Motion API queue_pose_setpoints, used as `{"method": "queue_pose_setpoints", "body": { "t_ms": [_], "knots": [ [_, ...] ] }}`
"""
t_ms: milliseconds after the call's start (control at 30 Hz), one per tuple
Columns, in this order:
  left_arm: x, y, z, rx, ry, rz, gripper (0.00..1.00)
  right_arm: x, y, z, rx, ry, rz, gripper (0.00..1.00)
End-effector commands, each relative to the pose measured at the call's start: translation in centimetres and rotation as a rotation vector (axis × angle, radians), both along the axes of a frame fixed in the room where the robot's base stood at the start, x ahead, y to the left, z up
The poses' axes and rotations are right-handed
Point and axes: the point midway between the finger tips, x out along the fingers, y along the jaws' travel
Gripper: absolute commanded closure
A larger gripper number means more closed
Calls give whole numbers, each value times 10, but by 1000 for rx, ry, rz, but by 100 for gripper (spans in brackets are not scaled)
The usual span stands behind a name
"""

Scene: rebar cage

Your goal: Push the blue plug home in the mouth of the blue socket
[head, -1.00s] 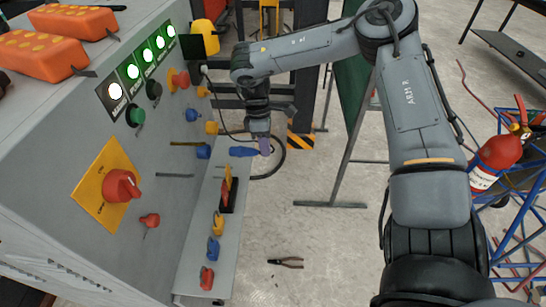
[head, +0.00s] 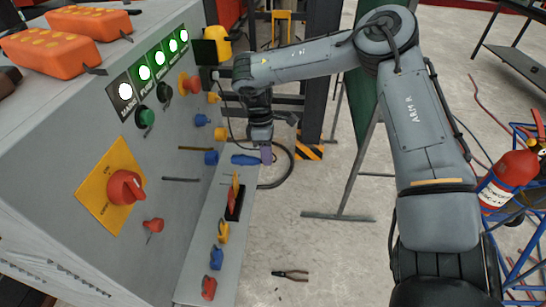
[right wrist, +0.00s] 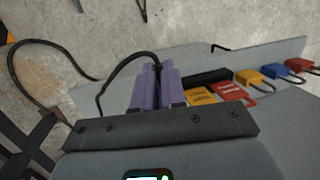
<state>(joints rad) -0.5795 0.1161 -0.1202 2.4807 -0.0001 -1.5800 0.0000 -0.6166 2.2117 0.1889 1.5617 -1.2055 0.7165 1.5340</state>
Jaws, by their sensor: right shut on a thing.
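My right gripper (head: 266,154), with purple fingers, is shut on the blue plug (head: 245,159), which sticks out to the left of the fingers, lying roughly level. In the right wrist view the fingers (right wrist: 157,88) are close together with a black cable running in between them, and the plug is hidden. A blue socket (head: 211,157) on the grey panel is left of the plug, roughly in line, with a small gap in the picture. Another blue fitting (head: 201,120) is above it. The socket's mouth is too small to make out. My left gripper is not in view.
The panel also has a red rotary switch (head: 126,188) and lit buttons. A black cable (head: 289,170) loops behind the gripper.

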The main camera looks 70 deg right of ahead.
Motion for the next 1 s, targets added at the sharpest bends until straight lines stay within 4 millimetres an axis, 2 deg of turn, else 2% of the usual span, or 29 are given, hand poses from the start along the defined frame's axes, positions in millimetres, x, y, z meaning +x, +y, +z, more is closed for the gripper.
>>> {"method": "queue_pose_setpoints", "body": {
  "t_ms": [433,1000],
  "knots": [
    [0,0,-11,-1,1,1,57,29,9,-1,-1,0,-1,100],
    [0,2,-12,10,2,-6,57,33,12,0,1,-1,1,100]
  ]
}}
